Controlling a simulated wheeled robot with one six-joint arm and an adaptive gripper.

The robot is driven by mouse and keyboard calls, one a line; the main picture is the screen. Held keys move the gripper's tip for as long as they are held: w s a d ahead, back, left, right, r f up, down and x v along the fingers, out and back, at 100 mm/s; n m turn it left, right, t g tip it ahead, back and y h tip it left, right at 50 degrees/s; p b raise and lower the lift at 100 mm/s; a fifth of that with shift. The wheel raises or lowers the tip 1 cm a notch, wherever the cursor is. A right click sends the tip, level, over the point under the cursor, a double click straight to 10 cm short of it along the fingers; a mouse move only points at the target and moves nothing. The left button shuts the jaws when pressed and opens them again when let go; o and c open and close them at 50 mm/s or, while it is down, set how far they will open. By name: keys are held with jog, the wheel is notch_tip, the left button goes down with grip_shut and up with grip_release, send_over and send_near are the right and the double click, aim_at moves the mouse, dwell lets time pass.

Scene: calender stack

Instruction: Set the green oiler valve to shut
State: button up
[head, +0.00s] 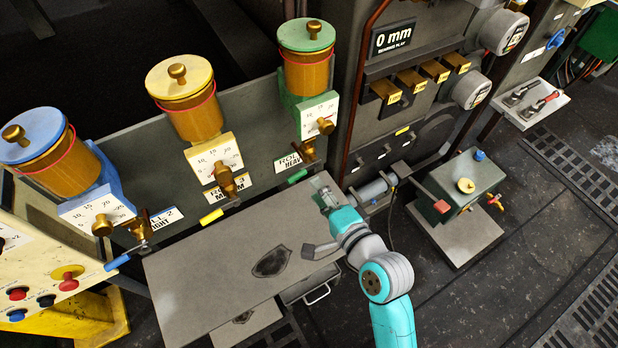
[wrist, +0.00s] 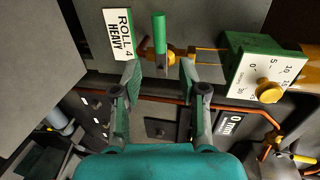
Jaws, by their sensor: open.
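The green oiler has an amber cup (head: 306,75) under a green lid, at the upper middle of the head view. Its dial box (wrist: 262,70) is at the right of the wrist view. Its brass valve (wrist: 168,56) lies left of the dial box, joined by thin pipes. The green valve handle (wrist: 159,32) points up in the wrist view, roughly at right angles to those pipes; it also shows below the valve in the head view (head: 297,175). My gripper (wrist: 160,70) is open. Its fingertips are either side of the valve in the picture; contact cannot be told.
The "ROLL 4 HEAVY" label (wrist: 120,34) is beside the handle. Yellow (head: 187,115) and blue (head: 42,155) oilers stand to the left, with yellow (head: 211,216) and blue (head: 117,262) handles. A grey plate (head: 215,280) spreads below. A cylinder (head: 375,188) is right of my gripper.

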jog(key=shift+v, duration=2.1)
jog(key=shift+d, duration=0.1)
jog(key=s+d+f+n+t+h, duration=0.1)
jog(key=s+d+f+n+h, duration=0.2)
jog(key=s+d, duration=0.35)
jog(key=s+d+f+h, duration=0.3)
jog(key=s+d+f, duration=0.15)
jog(key=s, duration=0.25)
jog(key=s+d+r+n+h, duration=0.1)
jog(key=s+n, duration=0.3)
jog(key=s, duration=0.4)
jog(key=s+d+r+n+h, duration=0.1)
jog(key=s+d+r+n, duration=0.2)
jog(key=s, duration=0.6)
jog(key=shift+d+r+n+t+h, duration=0.25)
jog(key=shift+d+n+t+h, duration=0.2)
jog(key=shift+d, duration=0.2)
